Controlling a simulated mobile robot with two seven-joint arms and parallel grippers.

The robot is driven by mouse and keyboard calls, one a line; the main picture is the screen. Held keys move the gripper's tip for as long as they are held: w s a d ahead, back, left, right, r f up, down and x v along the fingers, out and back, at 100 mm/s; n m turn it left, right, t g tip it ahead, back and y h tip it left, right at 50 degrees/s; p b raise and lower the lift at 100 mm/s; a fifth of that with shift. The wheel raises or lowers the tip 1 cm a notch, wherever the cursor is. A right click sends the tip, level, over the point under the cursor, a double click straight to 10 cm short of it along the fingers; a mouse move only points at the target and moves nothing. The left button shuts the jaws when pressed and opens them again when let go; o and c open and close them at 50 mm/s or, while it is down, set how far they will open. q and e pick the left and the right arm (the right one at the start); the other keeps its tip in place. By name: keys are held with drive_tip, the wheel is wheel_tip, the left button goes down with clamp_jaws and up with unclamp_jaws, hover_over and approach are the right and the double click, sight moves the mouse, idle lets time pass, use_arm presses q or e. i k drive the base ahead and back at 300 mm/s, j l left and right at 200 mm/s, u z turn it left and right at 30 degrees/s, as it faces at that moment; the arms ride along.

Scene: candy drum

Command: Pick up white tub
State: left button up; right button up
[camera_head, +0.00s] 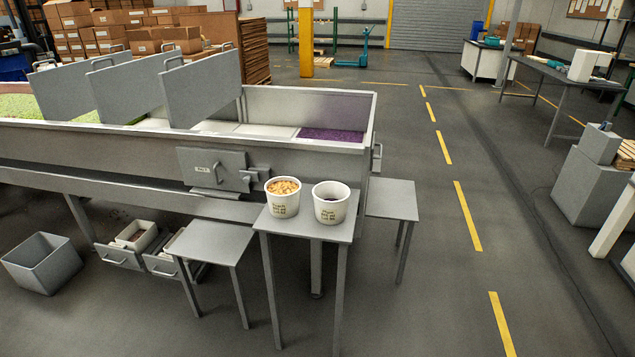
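Two white tubs with dark lettering stand upright on a small grey table (300,226) in front of the long metal bin. The left white tub (284,204) is filled to the top with orange-yellow pieces. The right white tub (330,208) has something dark inside, below its rim. The tubs stand close together with a narrow gap. Neither of my grippers is in view, and nothing touches the tubs.
The long metal bin (120,140) with upright divider panels runs behind the table. Lower grey tables stand at left (212,243) and right (392,199). An open grey box (45,265) and drawers (118,256) are at lower left.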

sight(331, 198)
drive_tip(key=i+j+z, duration=0.3)
drive_tip(key=i+j, duration=0.6)
drive_tip(key=i, duration=0.25)
drive_tip(key=i+j+z, duration=0.35)
drive_tip(key=i+j, duration=0.65)
drive_tip(key=j, duration=0.15)
